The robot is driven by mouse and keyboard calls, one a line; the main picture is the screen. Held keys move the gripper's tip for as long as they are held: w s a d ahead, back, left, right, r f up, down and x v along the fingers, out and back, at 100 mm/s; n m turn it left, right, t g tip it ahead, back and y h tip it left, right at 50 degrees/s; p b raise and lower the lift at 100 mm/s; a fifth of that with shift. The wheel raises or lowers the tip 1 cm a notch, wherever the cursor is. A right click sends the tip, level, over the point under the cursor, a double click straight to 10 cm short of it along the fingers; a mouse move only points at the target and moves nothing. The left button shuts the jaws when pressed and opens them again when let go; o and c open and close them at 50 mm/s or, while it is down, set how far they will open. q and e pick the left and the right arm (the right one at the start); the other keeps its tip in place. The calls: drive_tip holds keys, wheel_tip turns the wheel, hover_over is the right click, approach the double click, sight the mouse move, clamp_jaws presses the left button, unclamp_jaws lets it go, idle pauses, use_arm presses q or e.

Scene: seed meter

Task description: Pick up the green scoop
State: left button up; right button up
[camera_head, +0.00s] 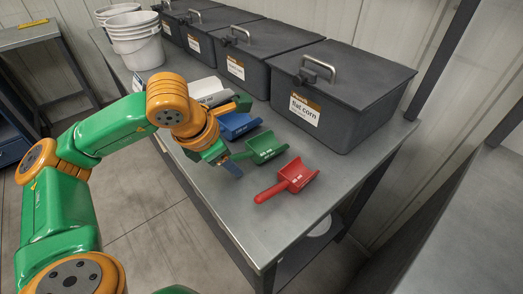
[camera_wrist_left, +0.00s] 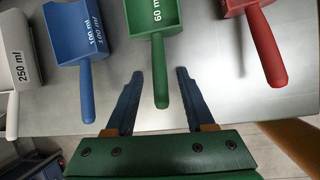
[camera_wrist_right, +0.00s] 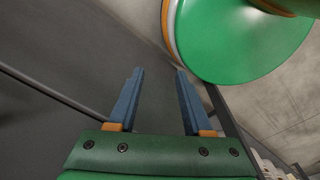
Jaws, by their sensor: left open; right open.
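The green scoop (camera_head: 264,148) lies on the metal table between the blue and red scoops. In the left wrist view the green scoop (camera_wrist_left: 153,22) is marked 60 ml, and its handle (camera_wrist_left: 161,90) points toward my gripper. My left gripper (camera_wrist_left: 160,72) is open, with a finger on each side of the handle's end; I cannot tell how high it is above the table. In the head view my left gripper (camera_head: 230,162) is at the handle end of the green scoop. My right gripper (camera_wrist_right: 158,72) is open and empty, away from the scoops.
The red scoop (camera_head: 294,177) lies right of the green one, the blue scoop (camera_head: 237,124) left of it, and a white scoop (camera_head: 212,92) farther left. Dark lidded bins (camera_head: 340,85) line the table's back. White buckets (camera_head: 133,42) stand at the far left. The table's front right is clear.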

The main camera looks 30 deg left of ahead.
use_arm(q)
clamp_jaws()
drive_tip(key=shift+r, duration=0.1)
drive_tip(key=shift+r, duration=0.25)
wheel_tip(320, 180, up, 3)
drive_tip(key=shift+s+d+r, duration=0.1)
drive_tip(key=shift+d+r, duration=0.05)
drive_tip(key=s+d+r+p, duration=0.1)
drive_tip(key=s+d+r, duration=0.1)
drive_tip(key=s+r, duration=0.2)
drive_tip(key=s+d+r+p, duration=0.2)
drive_tip(key=s+r, duration=0.3)
drive_tip(key=s, duration=0.3)
drive_tip(key=shift+s+d, duration=0.35)
drive_tip(key=shift+d, duration=0.4)
